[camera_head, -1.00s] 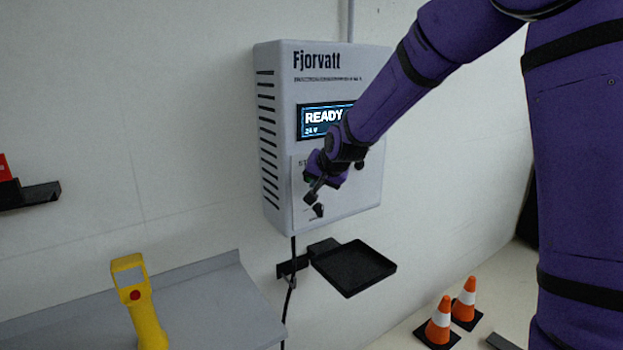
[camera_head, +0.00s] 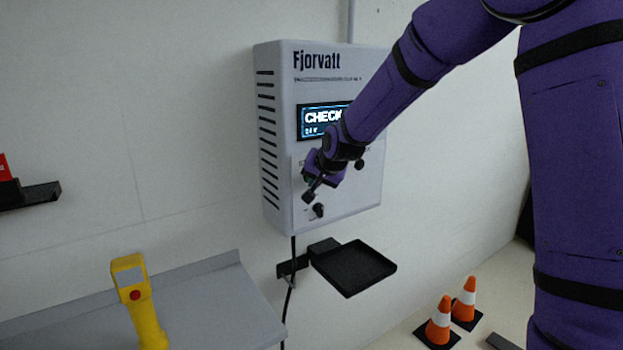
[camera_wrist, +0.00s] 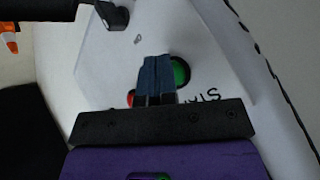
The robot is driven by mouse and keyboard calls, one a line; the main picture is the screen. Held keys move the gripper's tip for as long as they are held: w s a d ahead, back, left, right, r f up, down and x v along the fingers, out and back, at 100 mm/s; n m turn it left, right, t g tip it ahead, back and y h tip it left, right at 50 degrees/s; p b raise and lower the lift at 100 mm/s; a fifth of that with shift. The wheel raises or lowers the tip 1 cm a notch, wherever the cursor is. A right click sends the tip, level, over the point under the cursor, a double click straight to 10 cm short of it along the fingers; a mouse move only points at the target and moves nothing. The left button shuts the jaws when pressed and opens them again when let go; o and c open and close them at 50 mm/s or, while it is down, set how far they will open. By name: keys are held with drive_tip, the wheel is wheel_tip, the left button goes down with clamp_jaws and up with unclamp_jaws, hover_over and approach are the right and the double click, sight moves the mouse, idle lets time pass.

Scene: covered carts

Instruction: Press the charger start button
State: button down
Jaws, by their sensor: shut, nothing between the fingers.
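The charger (camera_head: 330,70) is a light grey wall box labelled Fjorvatt, with a lit display (camera_head: 318,118) reading "CHECK", partly covered by my arm. In the wrist view a round green button (camera_wrist: 182,72) shows on its front, beside partly visible lettering that looks like "STA". My gripper (camera_wrist: 155,62) is shut and empty, its fingertips just beside the green button and overlapping its edge in the picture. I cannot tell whether they touch it. A red part (camera_wrist: 132,98) shows on the other side of the fingers. In the head view my gripper (camera_head: 308,196) is close to the charger front.
A dark knob (camera_head: 318,211) sits low on the charger front. A black tray (camera_head: 355,268) juts from the wall below. A yellow handheld device (camera_head: 148,322) stands by a grey shelf (camera_head: 215,300). Orange cones (camera_head: 438,325) stand at lower right.

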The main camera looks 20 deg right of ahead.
drive_tip(key=shift+s, duration=0.1)
drive_tip(key=shift+s+d, duration=0.25)
drive_tip(key=shift+s, duration=0.45)
drive_tip(key=shift+s+d, duration=0.25)
drive_tip(key=shift+s, duration=0.55)
drive_tip(key=shift+s+d, duration=0.3)
drive_tip(key=shift+s, duration=0.5)
drive_tip(key=shift+s+d, duration=0.25)
drive_tip(key=shift+s, duration=0.55)
drive_tip(key=s+d+r+n+g, duration=0.1)
drive_tip(key=s+d+r, duration=0.1)
drive_tip(key=s, duration=0.9)
drive_tip(key=s+d+r+n+g+h, duration=0.1)
drive_tip(key=s+r, duration=0.3)
drive_tip(key=s, duration=0.8)
drive_tip(key=s+d+r+n+g, duration=0.1)
drive_tip(key=s+d+r+n, duration=0.2)
drive_tip(key=s, duration=0.9)
drive_tip(key=shift+s+d+r+h, duration=0.15)
drive_tip(key=shift+d+r+h, duration=0.05)
drive_tip(key=shift+d+h, duration=0.2)
